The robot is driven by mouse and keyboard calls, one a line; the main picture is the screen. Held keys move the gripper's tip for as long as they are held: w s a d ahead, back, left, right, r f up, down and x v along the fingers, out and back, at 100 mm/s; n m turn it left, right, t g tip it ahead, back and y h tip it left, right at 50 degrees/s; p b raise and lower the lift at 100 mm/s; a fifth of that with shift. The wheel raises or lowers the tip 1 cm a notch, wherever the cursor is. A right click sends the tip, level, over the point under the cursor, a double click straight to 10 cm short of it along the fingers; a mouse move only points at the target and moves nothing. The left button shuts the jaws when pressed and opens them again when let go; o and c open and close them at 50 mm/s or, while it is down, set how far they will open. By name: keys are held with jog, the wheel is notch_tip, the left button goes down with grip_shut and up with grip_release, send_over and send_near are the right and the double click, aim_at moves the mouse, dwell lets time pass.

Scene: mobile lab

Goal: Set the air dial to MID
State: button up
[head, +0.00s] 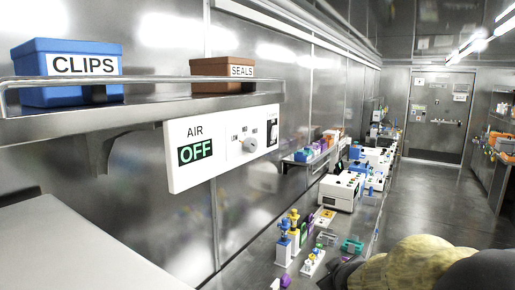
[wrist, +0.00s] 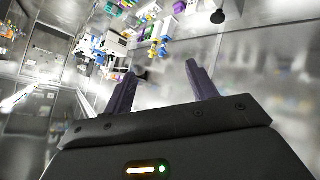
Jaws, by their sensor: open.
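The white AIR panel (head: 217,150) is fixed to the metal wall in the head view, below the shelf. Its display (head: 195,151) reads OFF in green. The dial (head: 248,145) is a round pale knob to the right of the display, with small position labels above it that are too small to read. A dark switch (head: 272,132) sits at the panel's right end. My gripper (wrist: 158,78) shows in the wrist view with its two dark fingers apart and nothing between them. The panel cannot be made out in the wrist view, and my gripper is apart from the dial.
A metal shelf (head: 150,108) above the panel holds a blue CLIPS bin (head: 68,72) and a brown SEALS bin (head: 221,75). A pale worktop (head: 75,245) lies at lower left. A bench (head: 255,262) with lab items runs along the wall. The aisle floor (head: 425,195) is clear.

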jog(key=w+r+n+t+y, duration=0.35)
jog(key=w+r+n, duration=0.2)
jog(key=r, duration=0.45)
jog(key=w+r+n+t+y, duration=0.2)
jog(key=w+r+n+t, duration=0.25)
jog(key=r+n, duration=0.4)
jog(key=s+a+r+n+g+y, duration=0.2)
jog(key=r+n+g+y, duration=0.2)
jog(key=n, duration=0.5)
jog(key=s+a+r+n+g+y, duration=0.2)
jog(key=r+n+y, duration=0.4)
jog(key=n, duration=0.4)
jog(key=s+g, duration=0.1)
jog(key=g, duration=0.1)
jog(key=shift+s+a+r+g+b, duration=0.25)
jog(key=shift+a+r+g+b, duration=0.05)
jog(key=shift+a+r+b, duration=0.1)
